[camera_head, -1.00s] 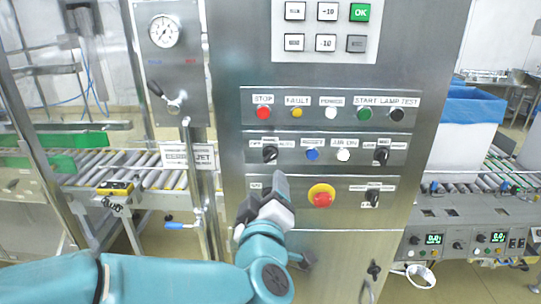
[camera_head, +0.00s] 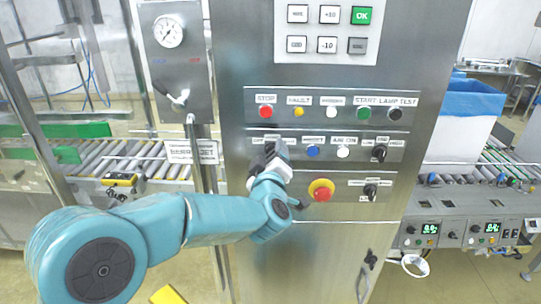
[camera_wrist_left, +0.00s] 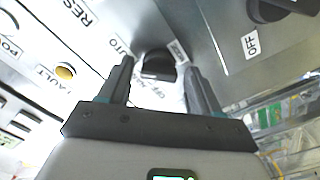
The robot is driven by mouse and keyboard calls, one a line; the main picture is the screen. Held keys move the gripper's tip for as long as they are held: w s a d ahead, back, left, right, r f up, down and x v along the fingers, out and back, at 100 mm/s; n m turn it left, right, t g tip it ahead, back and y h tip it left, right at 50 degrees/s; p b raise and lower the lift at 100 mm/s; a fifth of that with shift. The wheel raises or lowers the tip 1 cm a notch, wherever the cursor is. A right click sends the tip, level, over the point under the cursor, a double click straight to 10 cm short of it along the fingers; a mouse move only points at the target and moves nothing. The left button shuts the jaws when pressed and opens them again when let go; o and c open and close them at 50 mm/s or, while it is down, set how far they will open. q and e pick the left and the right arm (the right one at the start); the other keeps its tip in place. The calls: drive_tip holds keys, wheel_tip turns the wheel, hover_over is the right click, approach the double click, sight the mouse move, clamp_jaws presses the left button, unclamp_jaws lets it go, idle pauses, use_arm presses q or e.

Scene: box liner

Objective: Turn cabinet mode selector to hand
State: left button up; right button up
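The cabinet mode selector is a black rotary knob, seen in the left wrist view (camera_wrist_left: 157,65) on a white label plate. AUTO reads to its left and OFF below it; other lettering is partly covered. In the left wrist view the two dark fingers are apart, one on each side of the knob, with visible gaps. Whether the tips reach past the knob's face I cannot tell. My right gripper is not in view.
Near the gripper are a blue button (camera_head: 312,151), a white button (camera_head: 342,153) and a red emergency stop (camera_head: 321,190) on yellow. Another black selector (camera_head: 379,152) is to the right. A dark knob marked OFF (camera_wrist_left: 270,10) is at the wrist view's upper right.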

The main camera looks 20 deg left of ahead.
use_arm(q)
drive_tip(key=shift+s+r, duration=0.1)
drive_tip(key=shift+s, duration=0.05)
drive_tip(key=c, duration=0.9)
drive_tip(key=shift+f+n+b, duration=0.2)
drive_tip(key=shift+n+b, duration=2)
drive_tip(key=shift+b, duration=0.65)
drive_tip(key=shift+f+n+b, duration=0.15)
drive_tip(key=shift+n+b, duration=2.05)
drive_tip(key=shift+b, duration=0.6)
